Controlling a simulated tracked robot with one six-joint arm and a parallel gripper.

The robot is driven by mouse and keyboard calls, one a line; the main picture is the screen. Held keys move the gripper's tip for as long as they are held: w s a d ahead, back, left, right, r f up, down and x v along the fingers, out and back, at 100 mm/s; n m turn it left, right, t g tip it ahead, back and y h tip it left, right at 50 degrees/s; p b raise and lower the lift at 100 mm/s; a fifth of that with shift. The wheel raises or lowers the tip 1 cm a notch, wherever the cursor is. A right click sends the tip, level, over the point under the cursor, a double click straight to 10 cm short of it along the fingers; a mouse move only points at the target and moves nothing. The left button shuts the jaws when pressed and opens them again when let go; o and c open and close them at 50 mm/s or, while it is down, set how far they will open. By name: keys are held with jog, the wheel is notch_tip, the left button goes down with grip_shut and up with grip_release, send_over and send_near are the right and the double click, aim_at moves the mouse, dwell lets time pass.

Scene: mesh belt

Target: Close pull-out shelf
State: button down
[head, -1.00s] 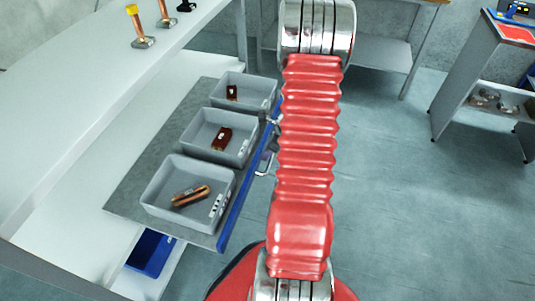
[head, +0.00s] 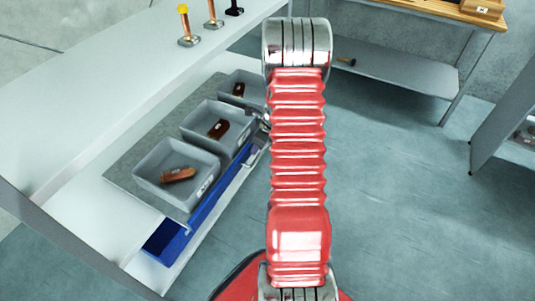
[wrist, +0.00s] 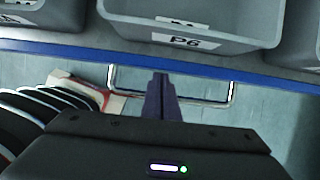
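The pull-out shelf (head: 135,178) is a grey board with a blue front edge, partly out from under the white bench. It also shows in the wrist view by its blue edge (wrist: 70,50). Three grey bins stand on it, each holding a brown or copper-coloured part. A metal bar handle (wrist: 231,90) sticks out from the shelf front. My gripper (wrist: 160,80) has its dark fingers together across the handle bar, apparently shut on it. In the head view my red arm mostly hides the gripper.
The white bench (head: 110,85) overhangs the shelf and carries several small upright fittings. A blue bin (head: 165,243) sits lower, below the shelf. A wooden-topped table (head: 440,12) stands behind, and a grey cabinet (head: 505,125) at right. The floor right of my arm is clear.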

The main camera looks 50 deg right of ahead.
aim_at(223, 140)
jog(key=w+a, duration=0.1)
jog(key=w, duration=0.3)
jog(key=w+a, duration=0.1)
jog(key=w, duration=0.3)
jog(key=w+a, duration=0.1)
jog(key=w, duration=0.3)
jog(key=shift+w+a, duration=0.15)
jog(key=shift+w, duration=0.15)
jog(key=shift+w+a+r, duration=0.1)
jog(key=shift+w+a, duration=0.05)
jog(key=shift+w, duration=0.4)
jog(key=shift+r, duration=0.65)
jog(key=s+v, duration=0.1)
jog(key=v, duration=0.7)
jog(key=shift+s+d, duration=0.25)
jog(key=shift+s, duration=0.05)
jog(key=shift+r, duration=0.1)
